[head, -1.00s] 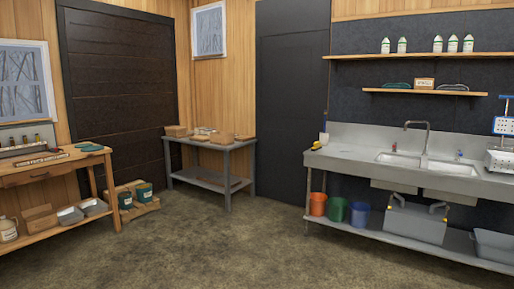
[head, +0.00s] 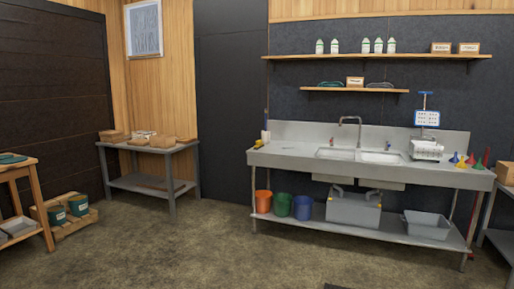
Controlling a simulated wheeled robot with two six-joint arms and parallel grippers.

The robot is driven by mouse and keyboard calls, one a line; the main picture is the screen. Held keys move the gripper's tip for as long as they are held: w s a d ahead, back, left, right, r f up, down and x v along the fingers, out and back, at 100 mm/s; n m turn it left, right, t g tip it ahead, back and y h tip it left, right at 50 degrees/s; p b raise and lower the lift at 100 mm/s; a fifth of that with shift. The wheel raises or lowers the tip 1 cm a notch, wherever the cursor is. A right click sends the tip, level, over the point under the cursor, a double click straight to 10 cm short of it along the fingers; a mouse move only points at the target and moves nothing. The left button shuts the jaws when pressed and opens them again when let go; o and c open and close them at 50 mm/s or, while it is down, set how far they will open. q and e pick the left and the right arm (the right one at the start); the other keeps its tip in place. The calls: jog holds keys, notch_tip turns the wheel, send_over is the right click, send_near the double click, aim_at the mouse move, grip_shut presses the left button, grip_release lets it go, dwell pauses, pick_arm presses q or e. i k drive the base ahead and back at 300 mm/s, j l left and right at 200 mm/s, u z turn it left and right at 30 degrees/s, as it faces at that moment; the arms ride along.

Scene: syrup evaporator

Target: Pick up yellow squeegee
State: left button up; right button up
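A small yellow item (head: 258,143) lies at the left end of the metal sink counter (head: 275,157). It may be the yellow squeegee, but it is too small and far to be sure of its shape. A white cup-like holder (head: 266,135) stands just behind it by the wall. Neither of my grippers shows in the head view.
Orange (head: 263,202), green (head: 282,204) and blue (head: 302,207) buckets stand on the lower shelf beside a grey box (head: 353,211) and a grey tub (head: 427,225). Coloured funnels (head: 463,162) stand at the counter's right end. The floor (head: 230,250) before the sink is open.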

aim_at(259, 146)
jog(key=i+z, duration=0.25)
jog(key=i, duration=2.5)
jog(key=i+l, duration=0.1)
jog(key=i, duration=0.8)
jog(key=j+u, duration=0.05)
